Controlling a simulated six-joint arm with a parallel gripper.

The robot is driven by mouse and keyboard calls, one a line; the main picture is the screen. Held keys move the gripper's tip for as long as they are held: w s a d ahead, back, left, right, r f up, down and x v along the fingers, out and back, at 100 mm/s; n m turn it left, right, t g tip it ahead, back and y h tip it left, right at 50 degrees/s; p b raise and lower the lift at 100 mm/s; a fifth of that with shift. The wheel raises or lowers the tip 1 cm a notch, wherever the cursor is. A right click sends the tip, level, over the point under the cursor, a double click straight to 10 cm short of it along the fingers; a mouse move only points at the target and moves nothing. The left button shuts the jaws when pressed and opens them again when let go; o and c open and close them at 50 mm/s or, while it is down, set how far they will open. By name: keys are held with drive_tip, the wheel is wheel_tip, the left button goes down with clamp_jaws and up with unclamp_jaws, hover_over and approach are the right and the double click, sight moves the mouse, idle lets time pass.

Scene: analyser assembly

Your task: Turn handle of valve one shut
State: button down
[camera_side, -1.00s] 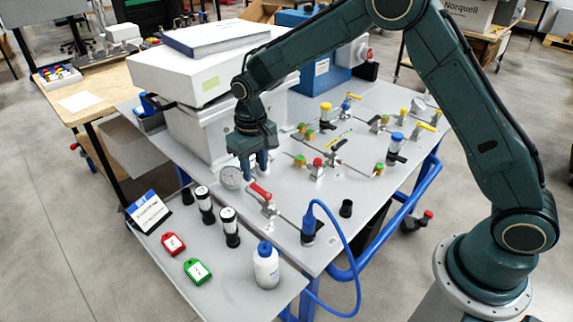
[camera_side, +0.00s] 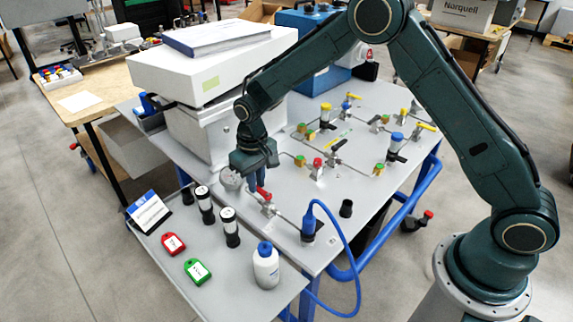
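A valve with a red lever handle (camera_side: 264,194) sits on the grey panel, near the panel's front left. I cannot read a label that names it valve one. My gripper (camera_side: 256,183) points down right at the far end of this handle. Its fingers overlap the handle's end in the picture, and I cannot tell whether they touch it or how far apart they are. The handle's far tip is partly hidden behind the fingers.
A round gauge (camera_side: 230,179) stands just left of the gripper. A blue hose (camera_side: 340,235) rises from a fitting right of the valve. Several other valves lie behind.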

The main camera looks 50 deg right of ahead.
drive_tip(key=shift+d+m, duration=0.1)
drive_tip(key=shift+m, duration=0.2)
drive_tip(key=m, duration=0.1)
drive_tip(key=d+m, duration=0.1)
drive_tip(key=m, duration=0.1)
drive_tip(key=shift+s, duration=0.1)
drive_tip(key=m, duration=0.1)
drive_tip(key=d+m, duration=0.1)
drive_tip(key=m, duration=0.1)
drive_tip(key=s+m, duration=0.1)
drive_tip(key=m, duration=0.1)
drive_tip(key=shift+d, duration=0.35)
drive_tip(key=m, duration=0.1)
drive_tip(key=s+m, duration=0.1)
drive_tip(key=m, duration=0.1)
drive_tip(key=d+m, duration=0.1)
drive_tip(key=m, duration=0.1)
drive_tip(key=shift+s, duration=0.15)
drive_tip(key=shift+s+d+m, duration=0.1)
drive_tip(key=shift+s+m, duration=0.3)
drive_tip(key=shift+m, duration=0.7)
drive_tip(key=shift+s+m, duration=0.35)
drive_tip(key=shift+m, duration=0.75)
drive_tip(key=c, duration=1.4)
unclamp_jaws()
wheel_tip(320, 180, up, 14)
